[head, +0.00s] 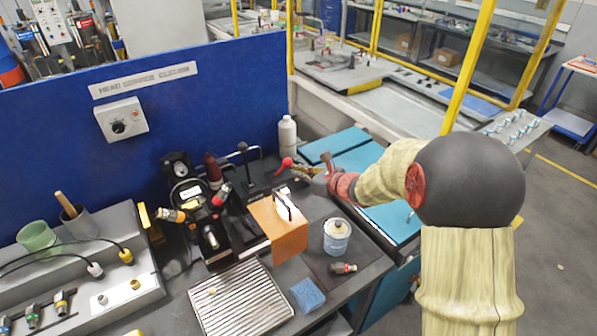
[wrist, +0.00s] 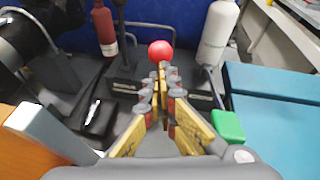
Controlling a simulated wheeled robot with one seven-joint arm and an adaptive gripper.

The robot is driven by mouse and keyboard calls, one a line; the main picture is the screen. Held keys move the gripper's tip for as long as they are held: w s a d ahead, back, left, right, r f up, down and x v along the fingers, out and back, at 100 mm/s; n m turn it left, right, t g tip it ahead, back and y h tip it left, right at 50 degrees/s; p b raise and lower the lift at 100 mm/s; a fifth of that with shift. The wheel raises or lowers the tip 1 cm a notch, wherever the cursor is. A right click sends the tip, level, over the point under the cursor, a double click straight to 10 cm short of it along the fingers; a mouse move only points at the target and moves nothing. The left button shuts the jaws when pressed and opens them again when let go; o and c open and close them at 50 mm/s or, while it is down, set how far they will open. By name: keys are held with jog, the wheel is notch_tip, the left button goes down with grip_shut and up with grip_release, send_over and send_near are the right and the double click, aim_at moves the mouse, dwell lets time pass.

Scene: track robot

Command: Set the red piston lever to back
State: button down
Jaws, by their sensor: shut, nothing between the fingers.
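The red piston lever shows as a round red knob (head: 287,162) on the dark block at the back of the bench. In the wrist view the red knob (wrist: 160,51) is just beyond my fingertips. My gripper (head: 297,168) is beside the knob on its right in the head view, and the two look very close; I cannot tell whether they touch. In the wrist view my gripper (wrist: 165,72) has its fingertips together with nothing between them. The lever's shaft is mostly hidden by my fingers.
A black-knobbed lever (head: 243,148) stands left of the red one. A white bottle (head: 287,135) and a dark red bottle (head: 212,170) stand near the blue panel (head: 240,90). An orange sheet (head: 280,232) and a white can (head: 337,237) are in front.

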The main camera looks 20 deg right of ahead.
aim_at(291, 161)
jog(key=shift+w+r+p, duration=0.25)
jog(key=shift+r+p, duration=0.15)
jog(key=shift+p, duration=0.5)
jog(key=r+p, duration=0.1)
jog(key=p, duration=0.2)
jog(key=w+r+g+p, duration=0.1)
jog(key=p, duration=0.2)
jog(key=shift+w+a+r+g+h+p, duration=0.15)
jog(key=shift+w+a+g+h+p, duration=0.15)
jog(key=shift+a+p, duration=0.05)
jog(key=p, duration=0.2)
jog(key=w+r+g+p, duration=0.1)
jog(key=p, duration=0.2)
jog(key=shift+w+a, duration=0.2)
jog(key=shift+a, duration=0.05)
jog(key=p, duration=0.2)
jog(key=w+r+g+p, duration=0.1)
jog(key=p, duration=0.1)
jog(key=shift+w+a+h, duration=0.2)
jog(key=shift+w+h, duration=0.05)
jog(key=shift+h, duration=0.15)
jog(key=w+a+r+p, duration=0.1)
jog(key=w+a+p, duration=0.1)
jog(key=w+p, duration=0.3)
jog(key=shift+w+a+r+p, duration=0.15)
jog(key=shift+w+r+p, duration=0.2)
jog(key=shift+w, duration=0.75)
